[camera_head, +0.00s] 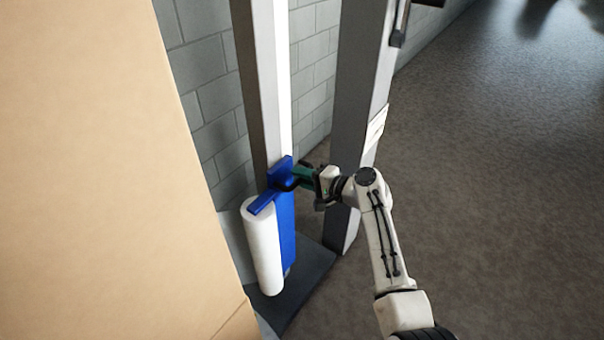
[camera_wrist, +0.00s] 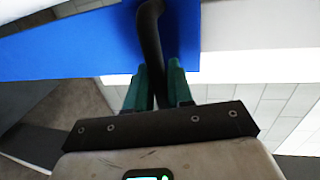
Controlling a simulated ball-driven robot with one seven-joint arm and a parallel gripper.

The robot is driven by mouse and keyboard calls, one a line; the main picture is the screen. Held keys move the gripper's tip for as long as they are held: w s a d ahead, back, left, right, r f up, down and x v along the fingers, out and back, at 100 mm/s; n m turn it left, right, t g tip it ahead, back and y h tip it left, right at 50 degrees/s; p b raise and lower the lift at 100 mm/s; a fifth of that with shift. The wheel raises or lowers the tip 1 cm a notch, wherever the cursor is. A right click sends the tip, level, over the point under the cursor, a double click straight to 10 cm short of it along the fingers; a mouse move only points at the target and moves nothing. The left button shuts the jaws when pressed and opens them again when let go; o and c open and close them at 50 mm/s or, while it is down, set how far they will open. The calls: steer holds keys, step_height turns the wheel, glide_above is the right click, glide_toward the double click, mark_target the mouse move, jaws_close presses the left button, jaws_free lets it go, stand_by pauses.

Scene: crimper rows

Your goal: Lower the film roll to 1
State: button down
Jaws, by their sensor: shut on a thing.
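The white film roll (camera_head: 263,250) stands upright, low on the grey post (camera_head: 264,80), near the dark base plate. A blue carriage (camera_head: 286,225) holds it, with a blue arm over the roll's top. My gripper (camera_head: 296,177) is at the upper part of the carriage, on its right side. In the wrist view my green fingers (camera_wrist: 158,85) are shut on a black curved handle (camera_wrist: 150,38) in front of the blue carriage (camera_wrist: 80,45). The film roll cannot be made out for sure in the wrist view. No number 1 mark is readable.
A large tan box-like surface (camera_head: 110,180) fills the left side, close to the roll. A second grey column (camera_head: 358,90) stands right of the post, behind my gripper. A dark base plate (camera_head: 312,275) lies below. Open floor (camera_head: 490,180) spreads to the right.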

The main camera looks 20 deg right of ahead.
steer(key=shift+f, duration=0.65)
steer(key=shift+s+f, duration=0.1)
steer(key=shift+f, duration=0.05)
steer(key=c, duration=1.1)
jaws_free()
steer(key=shift+c, duration=0.2)
steer(key=shift+r, duration=0.2)
steer(key=shift+s+d, duration=0.2)
steer(key=shift+d, duration=0.05)
steer(key=p+v, duration=0.2)
steer(key=v, duration=0.8)
